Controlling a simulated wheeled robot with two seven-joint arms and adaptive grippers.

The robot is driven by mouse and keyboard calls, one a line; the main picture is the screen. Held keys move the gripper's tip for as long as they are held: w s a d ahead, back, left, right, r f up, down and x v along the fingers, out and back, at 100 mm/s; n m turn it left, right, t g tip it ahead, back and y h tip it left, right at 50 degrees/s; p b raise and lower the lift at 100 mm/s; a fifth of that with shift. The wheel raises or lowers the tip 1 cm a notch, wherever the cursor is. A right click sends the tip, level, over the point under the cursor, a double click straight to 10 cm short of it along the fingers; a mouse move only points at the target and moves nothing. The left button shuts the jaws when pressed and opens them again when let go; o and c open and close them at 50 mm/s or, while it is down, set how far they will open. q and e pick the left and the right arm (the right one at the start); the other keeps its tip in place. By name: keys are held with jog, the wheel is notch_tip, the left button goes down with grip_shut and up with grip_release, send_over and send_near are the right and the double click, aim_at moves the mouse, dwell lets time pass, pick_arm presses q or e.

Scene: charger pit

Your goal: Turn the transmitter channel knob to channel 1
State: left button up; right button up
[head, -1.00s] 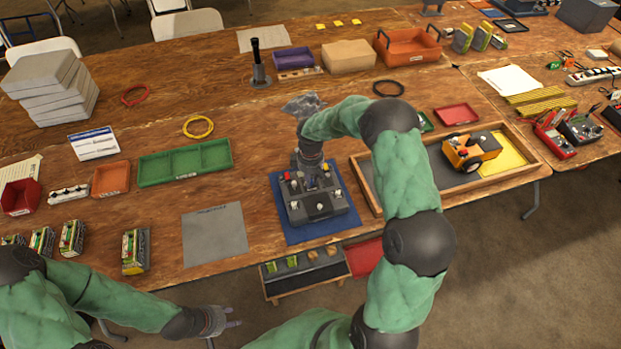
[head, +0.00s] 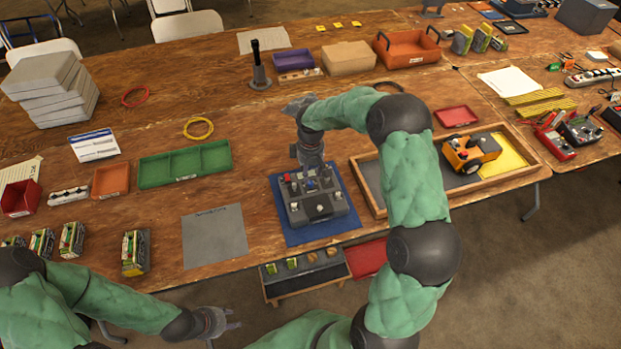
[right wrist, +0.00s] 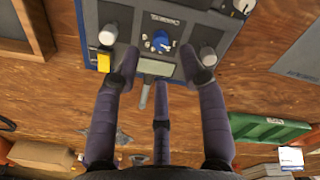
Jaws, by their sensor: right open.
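The grey transmitter (head: 320,207) lies on a blue mat (head: 293,235) near the table's front edge. Its blue channel knob (right wrist: 160,42) shows in the right wrist view, inside a ring of marks too small to read. A small display (right wrist: 155,68) sits beside the knob. My right gripper (right wrist: 155,78) is open and empty; its fingers reach over the transmitter, with the knob just beyond the gap between the two outer fingertips. In the head view my right gripper (head: 309,165) is above the transmitter's far edge. My left gripper (head: 233,319) is open and empty in front of the table.
A grey sheet (head: 214,237) lies left of the transmitter, and a green tray (head: 185,164) is behind it. A wooden-framed pit (head: 368,185) with an orange toy vehicle (head: 470,152) stands to the right. Silver knobs (right wrist: 108,34) flank the blue knob.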

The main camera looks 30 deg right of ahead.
aim_at(311, 183)
notch_tip(311, 183, up, 7)
dwell(0.3)
jog(key=shift+f, duration=0.15)
dwell(0.3)
